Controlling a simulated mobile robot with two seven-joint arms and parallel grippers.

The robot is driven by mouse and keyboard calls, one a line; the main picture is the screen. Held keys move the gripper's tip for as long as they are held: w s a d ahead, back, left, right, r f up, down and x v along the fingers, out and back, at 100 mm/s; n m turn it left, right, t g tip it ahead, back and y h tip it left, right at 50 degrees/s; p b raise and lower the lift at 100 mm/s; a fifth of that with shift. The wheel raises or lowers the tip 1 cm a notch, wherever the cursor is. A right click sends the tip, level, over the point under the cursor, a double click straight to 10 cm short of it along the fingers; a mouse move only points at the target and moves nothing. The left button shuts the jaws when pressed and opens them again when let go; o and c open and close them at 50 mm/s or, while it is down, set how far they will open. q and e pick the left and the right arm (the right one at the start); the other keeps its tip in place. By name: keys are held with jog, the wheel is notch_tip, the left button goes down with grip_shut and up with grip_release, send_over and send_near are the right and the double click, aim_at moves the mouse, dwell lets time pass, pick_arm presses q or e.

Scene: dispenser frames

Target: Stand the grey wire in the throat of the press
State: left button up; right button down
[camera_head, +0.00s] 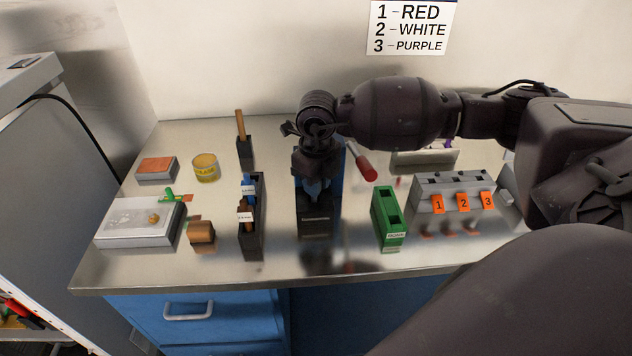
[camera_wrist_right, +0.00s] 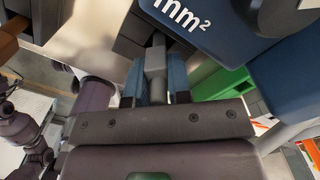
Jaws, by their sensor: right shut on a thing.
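The press (camera_head: 318,222) stands in the middle of the bench, with a dark front block, a blue body and a red-handled lever (camera_head: 361,163). In the right wrist view its blue face (camera_wrist_right: 205,22) bears "mm²". My right gripper (camera_head: 314,188) points down over the press and hides most of its upper part. In the right wrist view my right gripper (camera_wrist_right: 156,85) is shut on the grey wire (camera_wrist_right: 155,58), which lies between the two blue fingers. The wire's far end is close to a dark part of the press; I cannot tell whether it is inside the throat. My left gripper is out of view.
A black holder (camera_head: 252,246) with labelled slots stands left of the press. A green box (camera_head: 389,222) and a grey unit with orange tags 1, 2, 3 (camera_head: 450,190) stand right. A yellow tin (camera_head: 206,168) and a white-topped box (camera_head: 132,222) are farther left. The front strip of bench is clear.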

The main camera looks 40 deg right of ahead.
jog(key=shift+f, duration=0.15)
jog(key=c, duration=1.2)
grip_release()
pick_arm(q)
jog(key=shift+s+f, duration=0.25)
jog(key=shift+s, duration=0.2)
pick_arm(e)
jog(key=shift+o, duration=0.7)
jog(key=shift+r, duration=0.4)
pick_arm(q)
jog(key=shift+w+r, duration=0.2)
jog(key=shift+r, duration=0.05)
pick_arm(e)
notch_tip(320, 180, up, 12)
jog(key=shift+f, duration=0.2)
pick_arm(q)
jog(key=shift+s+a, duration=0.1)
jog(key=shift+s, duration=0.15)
pick_arm(e)
jog(key=shift+s, duration=0.1)
